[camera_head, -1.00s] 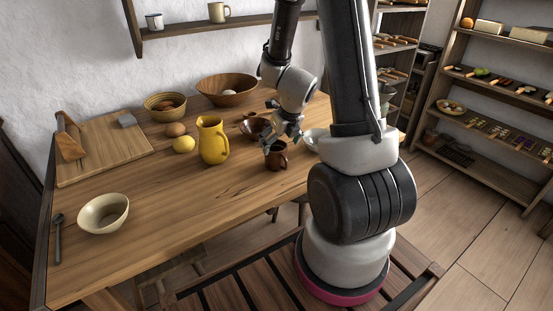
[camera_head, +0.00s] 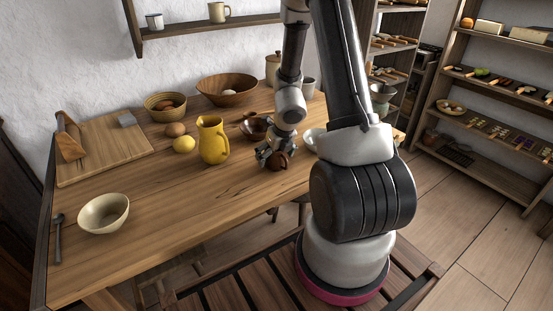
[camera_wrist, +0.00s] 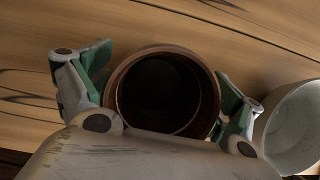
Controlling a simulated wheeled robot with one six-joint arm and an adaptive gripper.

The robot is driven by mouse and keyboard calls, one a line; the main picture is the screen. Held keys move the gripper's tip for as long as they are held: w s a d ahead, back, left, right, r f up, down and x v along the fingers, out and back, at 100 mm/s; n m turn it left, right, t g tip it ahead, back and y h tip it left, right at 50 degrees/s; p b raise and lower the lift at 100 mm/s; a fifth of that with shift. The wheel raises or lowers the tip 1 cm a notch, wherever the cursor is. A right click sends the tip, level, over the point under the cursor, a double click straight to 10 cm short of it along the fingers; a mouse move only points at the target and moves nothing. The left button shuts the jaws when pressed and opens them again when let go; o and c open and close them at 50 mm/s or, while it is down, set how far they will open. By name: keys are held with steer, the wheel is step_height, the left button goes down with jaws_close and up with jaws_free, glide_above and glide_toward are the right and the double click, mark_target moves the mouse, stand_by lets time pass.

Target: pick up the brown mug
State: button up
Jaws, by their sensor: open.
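The brown mug (camera_head: 281,163) stands upright on the wooden table (camera_head: 190,220), near its front edge and partly hidden by my gripper in the head view. My gripper (camera_head: 272,158) is over the mug from above, with its fingers low around it. In the wrist view the dark, empty-looking mug opening (camera_wrist: 165,92) lies between the two green-padded fingers of my gripper (camera_wrist: 163,95), one on each side. The gripper is open. A small gap shows by the left finger; on the right I cannot tell whether it touches.
A white bowl or cup (camera_wrist: 292,125) stands close to the right finger. A dark brown bowl (camera_head: 255,126) is just behind the mug, and a yellow pitcher (camera_head: 213,140) stands to its left.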

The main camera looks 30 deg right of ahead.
steer(key=c, duration=1.2)
steer(key=shift+f, duration=0.1)
steer(key=shift+c, duration=0.2)
